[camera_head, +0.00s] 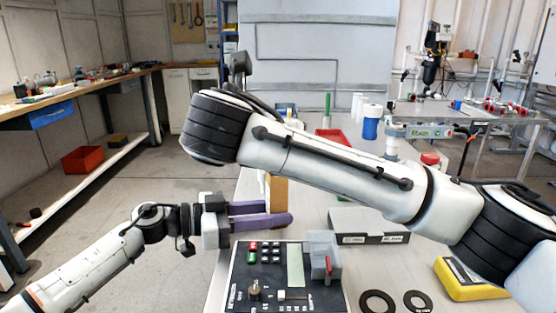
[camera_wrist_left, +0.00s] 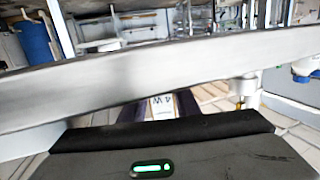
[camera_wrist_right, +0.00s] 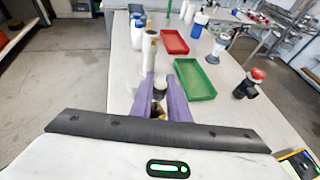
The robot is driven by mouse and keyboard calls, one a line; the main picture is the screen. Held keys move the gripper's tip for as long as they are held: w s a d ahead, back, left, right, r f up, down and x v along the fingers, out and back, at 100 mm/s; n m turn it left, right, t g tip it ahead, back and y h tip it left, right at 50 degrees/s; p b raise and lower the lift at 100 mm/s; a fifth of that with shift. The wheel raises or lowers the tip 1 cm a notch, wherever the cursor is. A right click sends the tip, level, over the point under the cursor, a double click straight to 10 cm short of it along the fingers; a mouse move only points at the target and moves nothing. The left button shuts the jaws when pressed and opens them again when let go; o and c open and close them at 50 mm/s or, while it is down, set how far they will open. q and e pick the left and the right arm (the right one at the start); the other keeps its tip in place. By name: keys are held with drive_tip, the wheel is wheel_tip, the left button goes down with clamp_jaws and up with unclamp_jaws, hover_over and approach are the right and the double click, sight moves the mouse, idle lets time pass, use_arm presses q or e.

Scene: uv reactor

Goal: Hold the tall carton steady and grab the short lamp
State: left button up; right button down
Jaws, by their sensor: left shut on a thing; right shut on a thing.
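My left gripper (camera_head: 290,219) has purple fingers, closed around the brown carton (camera_head: 279,190), which stands upright on the table. The carton's top is hidden behind my right arm in the head view. In the left wrist view a pale carton face with dark print (camera_wrist_left: 162,107) shows between the fingers. My right gripper (camera_wrist_right: 161,80) is above the table, shut on a slim white piece that I take for the short lamp (camera_wrist_right: 150,56). Brown shows below these fingers, probably the carton. Whether the lamp is clear of the carton I cannot tell. The head view hides my right gripper.
A control panel (camera_head: 245,292) with buttons is at the table's front. A grey box (camera_head: 368,228), black rings (camera_head: 377,302) and a yellow device (camera_head: 468,281) lie to the right. Red (camera_wrist_right: 174,41) and green (camera_wrist_right: 194,80) trays lie beyond. My right arm crosses over the table.

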wheel_tip(320, 180, up, 14)
idle(0.3)
use_arm(q)
drive_tip(key=o, duration=0.9)
drive_tip(key=shift+a, duration=0.1)
